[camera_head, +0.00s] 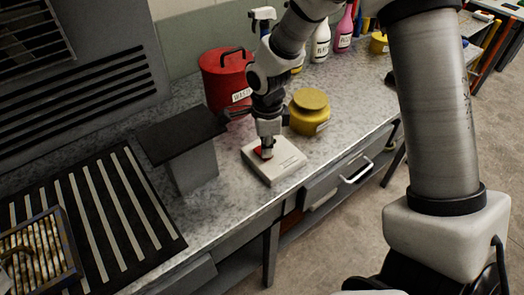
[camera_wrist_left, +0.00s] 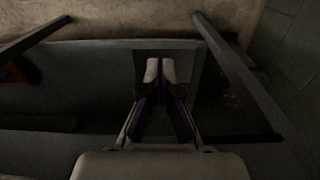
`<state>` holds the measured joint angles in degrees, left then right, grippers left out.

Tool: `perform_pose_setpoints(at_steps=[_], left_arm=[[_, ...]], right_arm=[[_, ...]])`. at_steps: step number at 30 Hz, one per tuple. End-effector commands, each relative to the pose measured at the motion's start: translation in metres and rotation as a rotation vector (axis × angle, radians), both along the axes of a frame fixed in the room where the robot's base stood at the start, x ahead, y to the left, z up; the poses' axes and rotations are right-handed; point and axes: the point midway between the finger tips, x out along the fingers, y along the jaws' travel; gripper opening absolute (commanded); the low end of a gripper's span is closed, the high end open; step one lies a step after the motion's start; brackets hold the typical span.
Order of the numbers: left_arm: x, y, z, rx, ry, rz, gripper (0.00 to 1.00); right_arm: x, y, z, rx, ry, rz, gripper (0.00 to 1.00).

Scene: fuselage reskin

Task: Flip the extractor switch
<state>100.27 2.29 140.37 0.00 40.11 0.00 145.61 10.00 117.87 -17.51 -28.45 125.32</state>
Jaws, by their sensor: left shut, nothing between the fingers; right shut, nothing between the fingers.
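The extractor switch (camera_head: 280,162) is a pale square box on the grey bench top, with a red part (camera_head: 260,153) showing on its upper face. My right gripper (camera_head: 267,152) is shut and points straight down onto the box, with its tips at the red part. The fingertips hide some of the red part, and I cannot tell which way the switch is set. My left gripper (camera_wrist_left: 161,68) is shut and empty in the left wrist view. It is over a dark area, away from the switch.
A red canister (camera_head: 222,80) and a yellow pot (camera_head: 309,112) stand behind the switch box. A dark-topped grey block (camera_head: 193,160) stands to its left, beside a slatted black panel (camera_head: 92,215). Several bottles (camera_head: 321,42) stand farther back. The bench's front edge is close to the box.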

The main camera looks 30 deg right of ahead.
Motion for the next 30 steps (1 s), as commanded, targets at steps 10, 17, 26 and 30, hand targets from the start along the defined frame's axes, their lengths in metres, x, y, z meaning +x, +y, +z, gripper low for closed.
perform_pose_setpoints(at_steps=[10,17,26,30], left_arm=[[0.0,0.0,0.008,0.0,0.0,0.0,0.0],[0.0,0.0,0.028,0.0,0.0,0.0,0.0],[0.0,0.0,0.052,0.0,0.0,0.0,0.0],[0.0,0.0,0.059,0.0,0.0,0.0,0.0]], right_arm=[[0.0,0.0,0.008,0.0,0.0,0.0,0.0],[0.0,0.0,0.032,0.0,0.0,-0.001,0.0],[0.0,0.0,0.06,0.0,0.0,-0.001,0.0],[0.0,0.0,0.07,0.0,0.0,0.0,0.0]])
